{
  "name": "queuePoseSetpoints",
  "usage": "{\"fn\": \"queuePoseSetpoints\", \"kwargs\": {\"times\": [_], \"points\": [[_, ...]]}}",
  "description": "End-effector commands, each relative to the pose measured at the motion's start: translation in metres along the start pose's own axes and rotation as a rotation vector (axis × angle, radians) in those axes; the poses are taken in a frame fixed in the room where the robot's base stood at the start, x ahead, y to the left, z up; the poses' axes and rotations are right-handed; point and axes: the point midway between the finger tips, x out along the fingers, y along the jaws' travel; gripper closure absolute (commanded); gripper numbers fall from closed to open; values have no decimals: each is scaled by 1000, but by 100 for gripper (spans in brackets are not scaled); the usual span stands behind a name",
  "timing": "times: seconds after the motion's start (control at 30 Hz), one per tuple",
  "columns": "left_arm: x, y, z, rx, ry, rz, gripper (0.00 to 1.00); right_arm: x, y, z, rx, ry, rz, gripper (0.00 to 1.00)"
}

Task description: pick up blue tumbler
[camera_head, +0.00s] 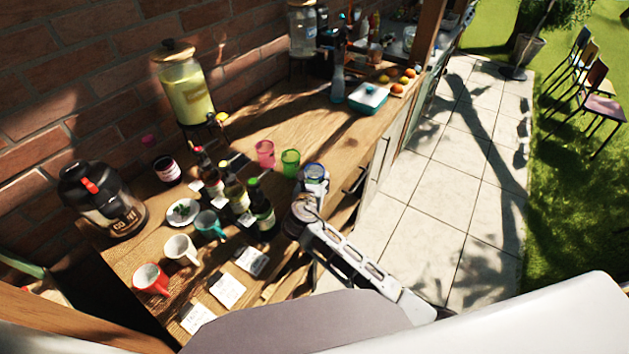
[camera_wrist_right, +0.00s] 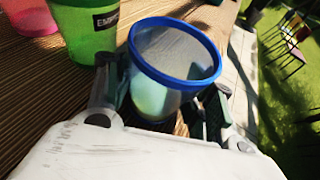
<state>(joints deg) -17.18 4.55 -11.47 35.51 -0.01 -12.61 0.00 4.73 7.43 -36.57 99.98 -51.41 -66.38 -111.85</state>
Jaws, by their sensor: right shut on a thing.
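The blue tumbler (camera_head: 315,172), a clear cup with a blue rim, is near the table's front edge in the head view. In the right wrist view the tumbler (camera_wrist_right: 172,62) is upright or nearly so, its open top facing the camera. My right gripper (camera_head: 308,190) is at the tumbler, and in the right wrist view its fingers (camera_wrist_right: 160,108) are shut on it from both sides. The tumbler's base is largely hidden, so I cannot tell whether it touches the table. My left gripper is not in view.
A green tumbler (camera_head: 290,161) stands close to the left, with a pink tumbler (camera_head: 265,153) beyond it. Several bottles (camera_head: 261,209) and mugs (camera_head: 181,250) stand on the left of the wooden table (camera_head: 262,124). A drink dispenser (camera_head: 188,92) is behind.

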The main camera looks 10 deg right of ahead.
Motion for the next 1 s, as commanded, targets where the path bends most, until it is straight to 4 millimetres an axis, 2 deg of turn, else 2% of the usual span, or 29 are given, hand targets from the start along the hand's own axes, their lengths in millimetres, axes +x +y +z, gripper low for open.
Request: {"fn": "queuePoseSetpoints", "kwargs": {"times": [0.37,1.0], "points": [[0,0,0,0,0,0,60,-4,0,11,2,-2,0,72],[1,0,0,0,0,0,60,-21,0,51,2,-2,1,72]]}}
